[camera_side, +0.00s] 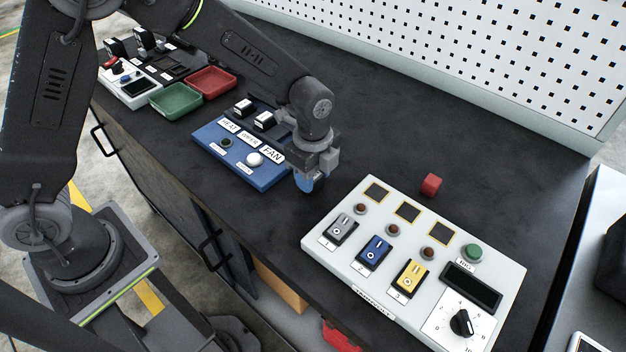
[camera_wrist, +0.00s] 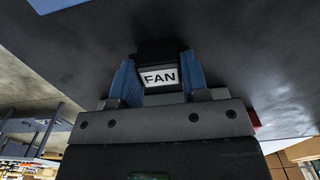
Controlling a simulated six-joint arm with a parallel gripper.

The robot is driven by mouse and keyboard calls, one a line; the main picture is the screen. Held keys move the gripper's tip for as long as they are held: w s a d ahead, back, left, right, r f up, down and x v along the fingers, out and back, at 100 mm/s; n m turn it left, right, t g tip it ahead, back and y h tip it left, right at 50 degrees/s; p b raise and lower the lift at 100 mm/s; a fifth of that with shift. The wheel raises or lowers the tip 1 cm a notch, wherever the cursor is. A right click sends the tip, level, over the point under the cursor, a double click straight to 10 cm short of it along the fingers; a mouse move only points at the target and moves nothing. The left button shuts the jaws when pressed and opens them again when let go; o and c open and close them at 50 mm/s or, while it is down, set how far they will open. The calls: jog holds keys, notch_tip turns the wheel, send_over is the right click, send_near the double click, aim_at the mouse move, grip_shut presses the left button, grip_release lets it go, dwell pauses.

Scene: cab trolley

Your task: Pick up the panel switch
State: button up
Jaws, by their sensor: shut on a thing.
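My gripper (camera_side: 305,185) has its blue fingers pointing down, just right of the blue panel (camera_side: 208,140). In the wrist view the gripper (camera_wrist: 157,80) is shut on a black panel switch (camera_wrist: 158,50) with a white label reading FAN. The switch sits between both fingers, clear of the panel; the gripper mostly hides it in the side view. The blue panel carries HEAT, WIPER and FAN labels. Two black switches (camera_side: 243,106) (camera_side: 264,120) stand at its back edge. The gripper and wrist cover its far right corner.
A white control panel (camera_side: 325,257) with colored switches and a dial lies right of my gripper. A small red block (camera_side: 431,185) lies behind it. Green (camera_side: 175,101) and red (camera_side: 212,82) trays stand left.

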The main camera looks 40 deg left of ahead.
jog(key=shift+r, duration=0.55)
jog(key=r, duration=0.2)
jog(key=a+r, duration=0.1)
jog(key=shift+a+r, duration=0.1)
jog(key=shift+r, duration=0.3)
jog(key=s+a+r, duration=0.1)
jog(key=a+r, duration=0.7)
jog(key=a, duration=0.2)
jog(key=shift+s+a, duration=0.2)
jog(key=shift+s, duration=0.1)
jog(key=w, duration=0.7)
jog(key=shift+s+f, duration=0.2)
jog(key=shift+f, duration=4.95)
